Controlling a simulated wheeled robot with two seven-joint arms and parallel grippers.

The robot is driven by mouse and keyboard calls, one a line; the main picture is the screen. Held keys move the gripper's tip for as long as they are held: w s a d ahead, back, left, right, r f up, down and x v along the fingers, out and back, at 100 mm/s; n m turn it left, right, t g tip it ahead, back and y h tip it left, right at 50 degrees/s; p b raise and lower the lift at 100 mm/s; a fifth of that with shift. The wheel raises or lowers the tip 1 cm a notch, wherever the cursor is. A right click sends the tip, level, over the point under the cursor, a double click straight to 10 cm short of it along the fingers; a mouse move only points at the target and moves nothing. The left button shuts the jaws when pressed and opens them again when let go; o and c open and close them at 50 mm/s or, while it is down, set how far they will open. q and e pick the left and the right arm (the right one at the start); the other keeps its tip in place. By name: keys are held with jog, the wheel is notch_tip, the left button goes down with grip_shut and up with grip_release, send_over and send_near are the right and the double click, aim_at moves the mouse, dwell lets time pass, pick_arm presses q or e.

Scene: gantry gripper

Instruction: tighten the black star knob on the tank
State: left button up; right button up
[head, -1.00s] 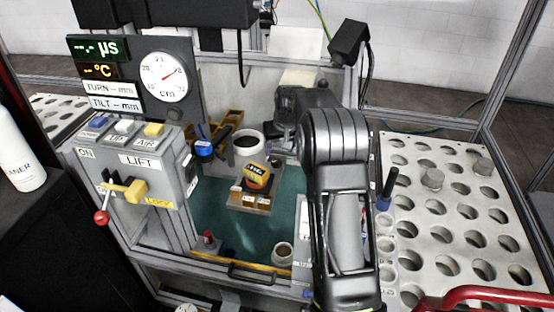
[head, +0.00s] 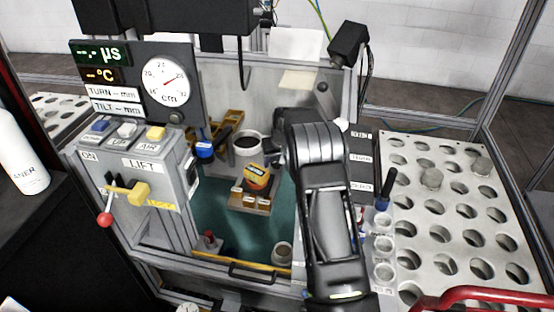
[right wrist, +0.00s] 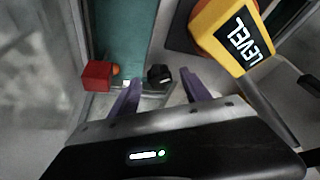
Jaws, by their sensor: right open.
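In the right wrist view a small black knob (right wrist: 160,75) sits just beyond my open fingertips, roughly in line with the gap between them. Its star shape is too small to make out. My right gripper (right wrist: 160,91) is open and empty, its two purple-grey fingers on either side of the gap. In the head view my right arm reaches over the tank (head: 230,220), and the gripper (head: 279,152) is mostly hidden by the wrist. I cannot pick out the black knob there. My left gripper is not in view.
A yellow LEVEL label (right wrist: 236,32) is close on the right in the wrist view, and a red block (right wrist: 97,76) lies left of the knob. The tank holds a white cup (head: 248,143) and an orange object (head: 257,178) on a block. A perforated rack (head: 455,205) stands at right.

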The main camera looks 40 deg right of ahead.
grip_shut()
dwell(0.5)
jog(key=shift+m, duration=0.4)
jog(key=m+h+b, duration=0.1)
jog(key=m, duration=0.2)
jog(key=shift+a+f+g, duration=0.1)
jog(key=shift+a+g, duration=0.05)
jog(key=shift+g, duration=0.25)
jog(key=shift+w+m+g+h+b, duration=0.1)
jog(key=shift+m+g+h+b, duration=0.25)
jog(key=shift+m, duration=0.65)
jog(key=shift+w+m+g+h+b, duration=0.1)
jog(key=shift+m+g+h+b, duration=0.25)
jog(key=shift+m, duration=0.65)
jog(key=shift+s, duration=0.1)
